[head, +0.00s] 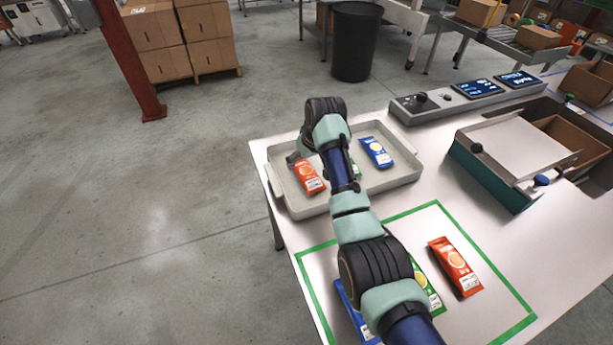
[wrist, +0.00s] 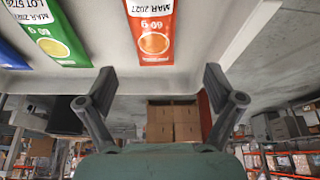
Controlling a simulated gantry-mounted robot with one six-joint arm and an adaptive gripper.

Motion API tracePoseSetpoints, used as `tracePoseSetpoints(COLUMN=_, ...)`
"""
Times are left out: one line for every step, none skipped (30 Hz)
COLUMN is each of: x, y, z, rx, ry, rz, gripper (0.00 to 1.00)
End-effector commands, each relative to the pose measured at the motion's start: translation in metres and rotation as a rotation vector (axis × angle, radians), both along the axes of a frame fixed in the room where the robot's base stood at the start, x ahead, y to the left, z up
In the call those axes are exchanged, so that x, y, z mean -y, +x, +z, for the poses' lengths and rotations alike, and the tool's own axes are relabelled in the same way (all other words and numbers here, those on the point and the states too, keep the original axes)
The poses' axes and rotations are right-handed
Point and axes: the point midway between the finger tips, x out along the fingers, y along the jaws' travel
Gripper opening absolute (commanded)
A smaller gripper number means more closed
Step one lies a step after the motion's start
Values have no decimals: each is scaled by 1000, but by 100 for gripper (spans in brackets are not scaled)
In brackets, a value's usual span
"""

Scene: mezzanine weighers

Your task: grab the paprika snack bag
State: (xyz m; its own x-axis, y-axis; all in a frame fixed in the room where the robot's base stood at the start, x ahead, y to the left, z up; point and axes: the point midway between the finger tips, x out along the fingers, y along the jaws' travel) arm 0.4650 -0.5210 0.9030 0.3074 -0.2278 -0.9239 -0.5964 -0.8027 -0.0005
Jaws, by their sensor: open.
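An orange-red snack bag (head: 308,176) lies in the shallow grey tray (head: 398,178), near its left end. The word paprika is not readable on any bag. The wrist view shows the orange-red bag (wrist: 154,32) flat, with a "60 g" mark, centred between my fingers and just past their tips. My gripper (wrist: 158,82) is open, with nothing between its fingers. In the head view my arm hides most of the gripper; a dark part of it shows at the bag's left. A second orange-red bag (head: 455,265) lies inside the green-taped square.
A blue bag (head: 376,152) and a mostly hidden green bag (wrist: 54,31) share the tray. Another green bag (head: 428,285) and blue bag (head: 352,312) lie in the taped square (head: 513,322). A weigher console (head: 440,103) and teal-sided box (head: 480,172) stand to the right.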

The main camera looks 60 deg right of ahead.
Motion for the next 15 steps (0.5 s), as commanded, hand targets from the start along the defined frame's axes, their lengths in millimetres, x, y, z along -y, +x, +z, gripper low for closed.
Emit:
tracePoseSetpoints(x=1, y=2, z=-10, rx=-2, ry=2, rz=0, gripper=92)
tracePoseSetpoints(x=2, y=3, z=-14, rx=-2, ry=1, rz=0, gripper=92)
tracePoseSetpoints(x=3, y=4, z=-19, rx=-2, ry=3, rz=0, gripper=92)
tracePoseSetpoints(x=4, y=5, z=-21, rx=-2, ry=1, rz=0, gripper=92)
tracePoseSetpoints(x=5, y=6, z=-22, rx=-1, ry=1, rz=0, gripper=92)
tracePoseSetpoints(x=5, y=7, z=-22, rx=-1, ry=1, rz=0, gripper=92)
tracePoseSetpoints(x=5, y=7, z=-22, rx=0, ry=0, rz=1, gripper=92)
tracePoseSetpoints(x=6, y=7, z=-24, rx=0, ry=0, rz=0, gripper=92)
tracePoseSetpoints(x=8, y=8, z=-29, rx=-1, ry=1, rz=0, gripper=92)
tracePoseSetpoints(x=10, y=9, z=-35, rx=-1, ry=1, rz=0, gripper=92)
tracePoseSetpoints(x=12, y=10, z=-41, rx=-2, ry=2, rz=0, gripper=92)
tracePoseSetpoints(x=15, y=11, z=-47, rx=-1, ry=0, rz=1, gripper=92)
tracePoseSetpoints(x=17, y=12, z=-52, rx=-2, ry=1, rz=1, gripper=92)
tracePoseSetpoints(x=20, y=13, z=-55, rx=-1, ry=0, rz=1, gripper=92)
tracePoseSetpoints(x=21, y=15, z=-61, rx=-1, ry=2, rz=1, gripper=92)
